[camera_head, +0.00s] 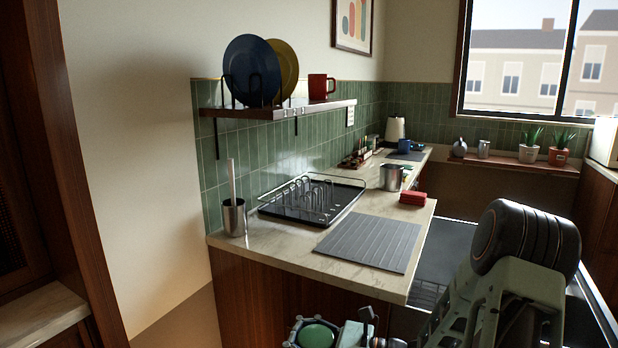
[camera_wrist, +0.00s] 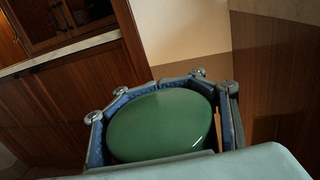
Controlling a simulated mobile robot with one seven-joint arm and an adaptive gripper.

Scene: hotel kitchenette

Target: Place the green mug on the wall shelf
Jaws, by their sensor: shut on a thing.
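The green mug (camera_wrist: 160,126) sits between the blue-padded fingers of my gripper (camera_wrist: 160,115), which is shut on it. Only a smooth round green face of it shows, and its handle is hidden. In the head view the mug (camera_head: 315,337) is at the bottom edge, in my gripper (camera_head: 318,330), in front of and below the counter. The wall shelf (camera_head: 318,104) is higher up on the green-tiled wall.
Below the shelf, the counter (camera_head: 270,250) holds a black dish rack (camera_head: 330,200), a metal utensil cup (camera_head: 234,217), a grey mat (camera_head: 370,243), a metal pot (camera_head: 391,177) and red cloths (camera_head: 413,198). A tall wooden cabinet stands at the left.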

